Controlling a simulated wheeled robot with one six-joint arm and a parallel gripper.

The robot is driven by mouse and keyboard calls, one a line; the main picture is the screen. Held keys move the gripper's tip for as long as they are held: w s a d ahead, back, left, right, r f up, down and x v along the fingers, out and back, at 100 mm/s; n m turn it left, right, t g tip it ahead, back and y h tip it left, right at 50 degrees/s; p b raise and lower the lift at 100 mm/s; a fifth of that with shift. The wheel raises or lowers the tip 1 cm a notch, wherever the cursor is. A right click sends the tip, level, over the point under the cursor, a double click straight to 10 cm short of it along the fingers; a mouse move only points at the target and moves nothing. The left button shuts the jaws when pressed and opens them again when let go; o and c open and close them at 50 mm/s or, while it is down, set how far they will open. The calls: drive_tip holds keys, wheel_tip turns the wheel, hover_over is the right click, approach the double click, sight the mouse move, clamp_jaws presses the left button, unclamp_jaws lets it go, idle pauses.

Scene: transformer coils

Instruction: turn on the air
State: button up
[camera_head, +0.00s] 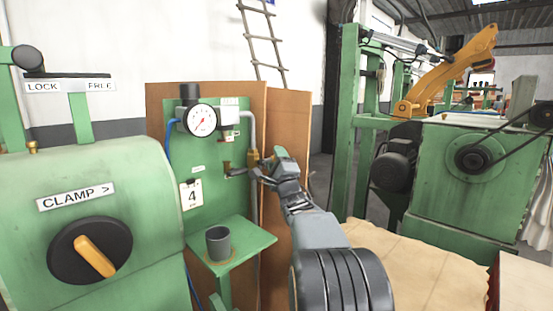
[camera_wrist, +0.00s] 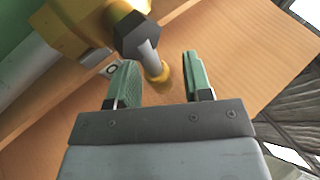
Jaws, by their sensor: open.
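A brass-yellow valve (camera_head: 252,160) sits on a pipe at the right edge of the green air panel (camera_head: 179,148). In the wrist view, the yellow valve body (camera_wrist: 75,28) has a dark hex nut (camera_wrist: 136,36) and a pale lever (camera_wrist: 148,57) ending in a yellow tip (camera_wrist: 163,77). My gripper (camera_head: 272,158) is at the valve, partly covering it in the head view. In the wrist view, my gripper (camera_wrist: 161,72) is open, and the lever's tip appears between its green fingers, touching neither visibly. A round pressure gauge (camera_head: 202,121) is above left of the valve.
A small green shelf (camera_head: 252,240) with a grey cup (camera_head: 218,243) juts out below the panel. A brown board (camera_head: 285,207) stands behind the valve. A green clamp machine (camera_head: 140,205) is at left, and a green motor-driven machine (camera_head: 450,205) at right.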

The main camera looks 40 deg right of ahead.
drive_tip(key=shift+c, duration=0.4)
clamp_jaws()
